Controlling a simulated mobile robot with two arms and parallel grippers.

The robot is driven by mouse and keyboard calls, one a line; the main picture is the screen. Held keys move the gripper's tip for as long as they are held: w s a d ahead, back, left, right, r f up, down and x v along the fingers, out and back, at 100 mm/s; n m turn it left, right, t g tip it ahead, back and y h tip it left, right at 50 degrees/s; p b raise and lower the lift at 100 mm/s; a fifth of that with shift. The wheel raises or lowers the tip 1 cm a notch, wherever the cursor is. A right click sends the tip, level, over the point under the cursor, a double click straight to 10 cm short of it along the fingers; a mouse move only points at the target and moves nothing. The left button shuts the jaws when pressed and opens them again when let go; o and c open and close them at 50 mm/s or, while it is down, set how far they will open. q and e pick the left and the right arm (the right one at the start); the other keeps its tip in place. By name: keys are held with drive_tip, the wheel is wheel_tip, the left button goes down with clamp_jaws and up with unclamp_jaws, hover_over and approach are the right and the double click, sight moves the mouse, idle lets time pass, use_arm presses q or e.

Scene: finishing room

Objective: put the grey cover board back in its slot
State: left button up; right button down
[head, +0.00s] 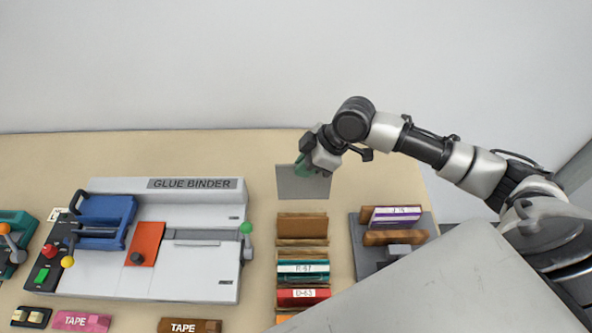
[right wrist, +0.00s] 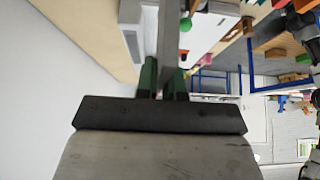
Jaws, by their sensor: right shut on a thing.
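The grey cover board (head: 293,190) is upright, its broad face toward me, just behind the wooden rack (head: 302,240). My right gripper (head: 304,167) is shut on its upper right part. In the right wrist view, the green fingertips (right wrist: 163,78) have the board (right wrist: 168,35) between them, seen nearly edge-on. I cannot tell whether the board's lower edge touches the table. The rack holds a brown board (head: 302,226) at the back, then a teal one labelled R-67 (head: 303,268) and a red one labelled D-63 (head: 303,295). My left gripper is not in view.
A glue binder (head: 195,187) stands left of the rack. A grey stand (head: 365,258) with a purple-and-white labelled piece (head: 395,216) stands to the right. Tape boxes (head: 188,326) lie at the front. The table behind the binder is clear, with a wall beyond.

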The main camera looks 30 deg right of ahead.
sight(302, 198)
wheel_tip(302, 198, down, 4)
drive_tip(key=b, duration=0.2)
drive_tip(key=shift+w+f+b, duration=0.1)
drive_tip(key=shift+w+b, duration=0.05)
drive_tip(key=shift+b, duration=0.2)
drive_tip(key=shift+f, duration=0.35)
drive_tip(key=shift+f+b, duration=0.6)
drive_tip(key=shift+f, duration=0.05)
drive_tip(key=shift+w+f, duration=0.15)
drive_tip(key=shift+f, duration=0.35)
drive_tip(key=shift+f+b, duration=0.35)
drive_tip(key=shift+b, duration=0.2)
use_arm(q)
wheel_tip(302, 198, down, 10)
drive_tip(key=b, duration=0.5)
use_arm(e)
wheel_tip(302, 198, down, 5)
drive_tip(key=shift+r, duration=0.1)
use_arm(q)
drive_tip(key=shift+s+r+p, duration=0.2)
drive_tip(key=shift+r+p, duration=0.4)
